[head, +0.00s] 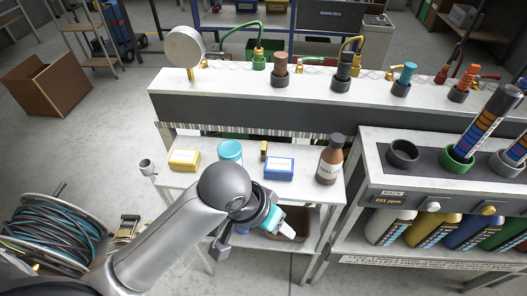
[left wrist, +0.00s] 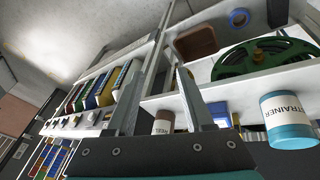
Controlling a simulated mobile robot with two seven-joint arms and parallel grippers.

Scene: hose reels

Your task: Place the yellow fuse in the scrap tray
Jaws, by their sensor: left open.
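A small upright yellow piece (head: 263,150) stands on the white bench between a blue jar and a blue box; it looks like the yellow fuse, but it is too small to be sure. A brown tray (head: 295,222), possibly the scrap tray, lies on the lower shelf, partly hidden by my left gripper; it also shows in the left wrist view (left wrist: 196,40). My left gripper (head: 286,228) is open and empty, in front of the bench's near edge. Its fingers (left wrist: 161,72) spread apart in the left wrist view. My right gripper is not in view.
On the bench are a yellow box (head: 184,160), the blue strainer jar (head: 230,150), a blue box (head: 279,168) and a brown bottle (head: 330,160). A rack (head: 395,192) stands at right. A green reel (left wrist: 265,60) lies on the lower shelf. A cable reel (head: 55,232) is at left.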

